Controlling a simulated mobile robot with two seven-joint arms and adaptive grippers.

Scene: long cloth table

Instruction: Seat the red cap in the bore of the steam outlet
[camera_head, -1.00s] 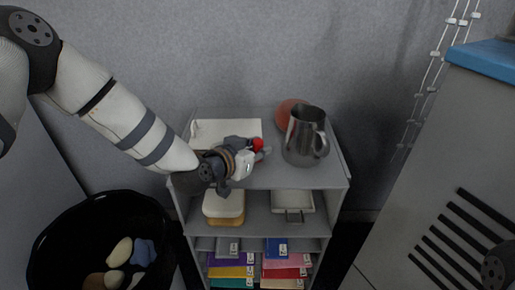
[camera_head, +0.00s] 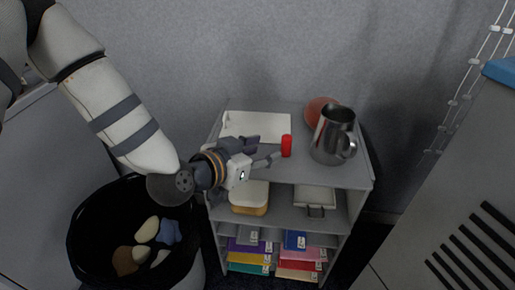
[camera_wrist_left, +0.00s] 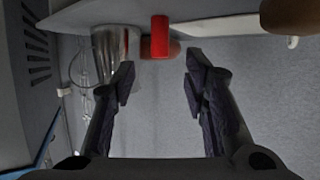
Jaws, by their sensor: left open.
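The red cap (camera_head: 286,146) is a small red cylinder standing upright on the top of the grey shelf unit, left of the metal pitcher. It also shows in the left wrist view (camera_wrist_left: 160,37), beyond the gap between my fingertips. My left gripper (camera_head: 263,151) is open and empty, just left of the cap and apart from it. In the left wrist view the open fingers (camera_wrist_left: 160,68) spread to either side below the cap. I cannot make out a steam outlet or its bore in these views. My right gripper is not in view.
A metal pitcher (camera_head: 333,136) stands right of the cap, with a reddish round thing (camera_head: 320,108) behind it. A white tray (camera_head: 238,124) lies at the back left of the shelf top. A black bin (camera_head: 90,235) stands at lower left. A grey cabinet (camera_head: 470,220) is at right.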

